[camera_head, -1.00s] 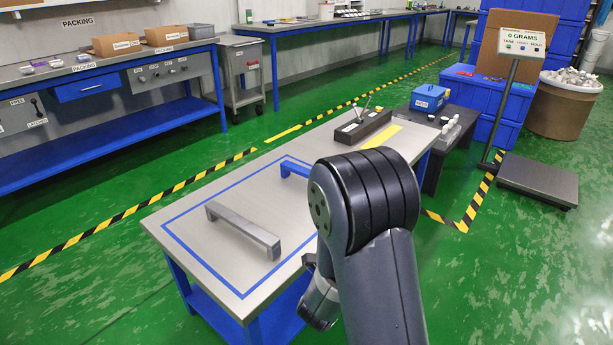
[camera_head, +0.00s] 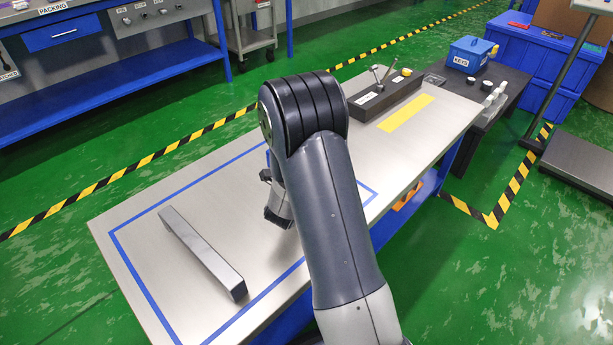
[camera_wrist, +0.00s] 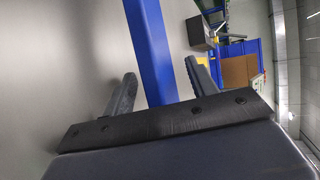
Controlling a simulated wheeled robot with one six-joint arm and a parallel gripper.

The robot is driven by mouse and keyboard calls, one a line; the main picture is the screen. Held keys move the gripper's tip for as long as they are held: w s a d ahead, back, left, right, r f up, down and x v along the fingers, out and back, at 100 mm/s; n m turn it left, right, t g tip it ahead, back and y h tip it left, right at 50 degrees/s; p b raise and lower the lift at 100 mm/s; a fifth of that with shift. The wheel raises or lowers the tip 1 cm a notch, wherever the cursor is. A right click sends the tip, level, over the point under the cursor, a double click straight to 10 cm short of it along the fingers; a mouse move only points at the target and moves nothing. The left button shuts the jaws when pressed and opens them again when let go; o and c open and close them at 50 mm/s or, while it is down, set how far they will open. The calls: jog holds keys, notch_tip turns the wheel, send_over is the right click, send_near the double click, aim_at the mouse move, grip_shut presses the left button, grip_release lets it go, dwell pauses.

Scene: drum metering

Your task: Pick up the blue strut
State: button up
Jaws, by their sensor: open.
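The blue strut (camera_wrist: 150,45) shows in the wrist view as a long straight bar running from the top edge down between my fingers. My gripper (camera_wrist: 160,72) is open, with one finger on each side of the strut and a gap showing on both sides. The strut's lower end is hidden behind the gripper's dark front bar. In the head view my gripper (camera_head: 277,204) is low over the table (camera_head: 150,215), partly hidden by my arm. My arm hides nearly all of the blue strut there.
A grey strut (camera_head: 203,252) lies to the left inside the blue taped outline. A dark block with levers (camera_head: 385,97) and a yellow strip (camera_head: 405,112) are at the table's far end. A blue KEYS box (camera_head: 470,55) stands beyond on a dark stand.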

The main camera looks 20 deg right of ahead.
jog(key=shift+f, duration=0.1)
grip_shut()
dwell(0.6)
